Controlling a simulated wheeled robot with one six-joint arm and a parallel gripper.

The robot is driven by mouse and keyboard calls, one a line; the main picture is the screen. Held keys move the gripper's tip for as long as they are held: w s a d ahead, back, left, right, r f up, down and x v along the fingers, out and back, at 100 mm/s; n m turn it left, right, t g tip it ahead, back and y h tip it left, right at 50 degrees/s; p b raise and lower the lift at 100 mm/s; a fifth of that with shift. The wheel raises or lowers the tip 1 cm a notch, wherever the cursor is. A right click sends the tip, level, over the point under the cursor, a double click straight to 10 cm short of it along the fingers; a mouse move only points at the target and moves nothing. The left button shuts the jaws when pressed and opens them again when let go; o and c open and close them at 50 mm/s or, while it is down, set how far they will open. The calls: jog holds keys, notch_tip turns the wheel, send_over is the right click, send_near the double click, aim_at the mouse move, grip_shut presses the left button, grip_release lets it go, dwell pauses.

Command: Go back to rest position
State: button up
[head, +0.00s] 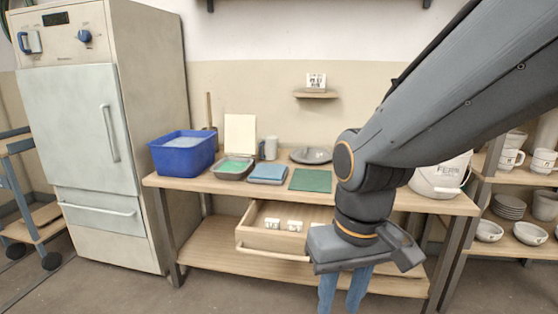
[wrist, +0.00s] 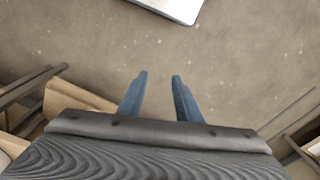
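My gripper (head: 342,295) hangs pointing down in front of the open drawer (head: 272,240) of the wooden workbench. In the wrist view its two blue fingers (wrist: 158,78) are apart with only floor between them, so it is open and empty. My arm comes in from the upper right in the head view and covers part of the bench, the drawer's right side and the white bucket. The fingertips run down to the bottom edge of the head view.
A blue tub (head: 182,155), a tray with green contents (head: 234,170), folded blue cloths (head: 268,173) and a green mat (head: 310,181) lie on the bench (head: 210,183). A white bucket (head: 438,180) stands right. Shelves with crockery (head: 510,208) stand far right, a kiln-like cabinet (head: 75,120) left.

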jog(key=s+d+r+m+p, duration=0.2)
jog(key=d+r+p, duration=0.7)
jog(key=p, duration=1)
notch_tip(320, 180, up, 2)
jog(key=shift+s+d+r+m+g+h, duration=0.2)
jog(key=shift+s+m+g+h, duration=0.05)
jog(key=shift+m+g+h, duration=0.05)
